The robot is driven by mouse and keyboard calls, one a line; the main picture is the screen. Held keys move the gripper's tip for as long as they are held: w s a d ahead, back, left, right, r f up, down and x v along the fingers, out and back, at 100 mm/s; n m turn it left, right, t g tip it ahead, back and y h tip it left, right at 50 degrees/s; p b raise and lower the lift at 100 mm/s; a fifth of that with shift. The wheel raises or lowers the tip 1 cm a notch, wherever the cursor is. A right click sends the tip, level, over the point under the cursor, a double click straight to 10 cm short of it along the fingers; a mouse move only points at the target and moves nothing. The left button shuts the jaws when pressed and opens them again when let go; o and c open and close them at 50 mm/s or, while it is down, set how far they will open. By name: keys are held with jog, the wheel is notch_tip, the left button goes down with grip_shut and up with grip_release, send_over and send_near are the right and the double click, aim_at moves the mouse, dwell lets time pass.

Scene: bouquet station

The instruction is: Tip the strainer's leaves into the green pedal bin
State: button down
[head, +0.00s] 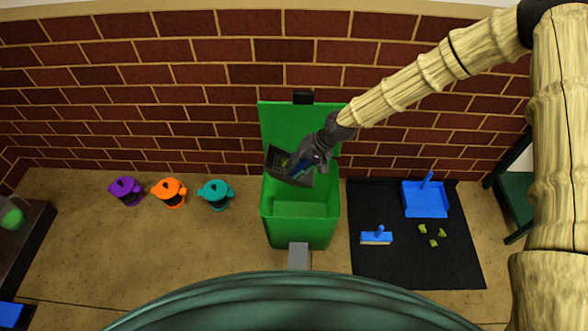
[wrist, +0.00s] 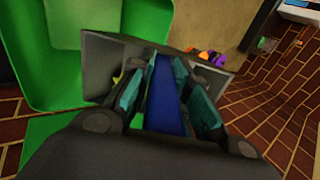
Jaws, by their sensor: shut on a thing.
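The green pedal bin (head: 300,226) stands against the brick wall with its lid up behind the opening. Its inside also shows in the wrist view (wrist: 140,18). My gripper (head: 308,163) is over the bin's opening, shut on the strainer's blue handle (wrist: 163,95). The strainer (head: 287,165) is a dark perforated box, held tilted above the back of the bin. In the wrist view the strainer (wrist: 104,62) shows mostly from outside. A little yellow-green shows at the strainer in both views, perhaps leaves; the rest of its inside is hidden.
Purple (head: 125,190), orange (head: 170,191) and teal (head: 216,194) cans stand left of the bin. A black mat (head: 405,267) at right bears a blue dustpan (head: 426,201), a blue brush (head: 377,237) and several green leaf bits (head: 433,243).

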jog(key=shift+d+r+y+b, duration=0.15)
jog(key=shift+d+y+b, duration=2)
jog(key=shift+b, duration=2.6)
jog(key=shift+s+d+y+b, duration=0.1)
jog(key=shift+y+b, duration=0.15)
jog(key=shift+b, duration=0.35)
jog(key=shift+d+b, duration=0.1)
jog(key=shift+b, duration=0.2)
jog(key=shift+d+y+b, duration=0.3)
jog(key=shift+y+b, duration=0.1)
jog(key=shift+b, duration=0.55)
jog(key=shift+d+y+b, duration=0.25)
jog(key=shift+y+b, duration=0.05)
jog(key=shift+b, duration=0.65)
jog(key=shift+d+f+y+b, duration=0.2)
jog(key=shift+d+y+b, duration=0.1)
jog(key=shift+b, duration=0.65)
jog(key=d+y+b, duration=0.1)
jog(key=b, duration=0.4)
jog(key=shift+f, duration=0.15)
jog(key=shift+d+y+b, duration=0.25)
jog(key=shift+y+b, duration=0.05)
jog(key=shift+b, duration=0.1)
jog(key=shift+s+d, duration=0.1)
